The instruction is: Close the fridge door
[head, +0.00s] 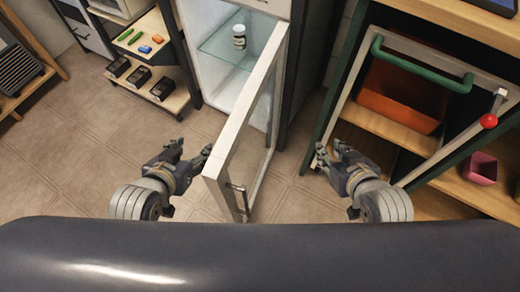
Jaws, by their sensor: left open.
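The fridge (207,65) stands at the top middle with its interior exposed. Its white-framed glass door (238,137) stands wide open, jutting out toward me. A metal handle (238,190) is on the door near its free end. My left gripper (192,154) is open and empty, just left of the door; I cannot tell whether a fingertip touches it. My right gripper (331,152) looks open and empty, apart from the door on its right side, by the green-framed cabinet.
A small jar (239,37) stands on the fridge's glass shelf. The green-framed cabinet (330,110) at right has a green handle (420,66), an orange bin (398,98) and a pink pot (479,169). A shelf rack (165,97) holds black boxes at left. Floor tiles (70,150) are clear at left.

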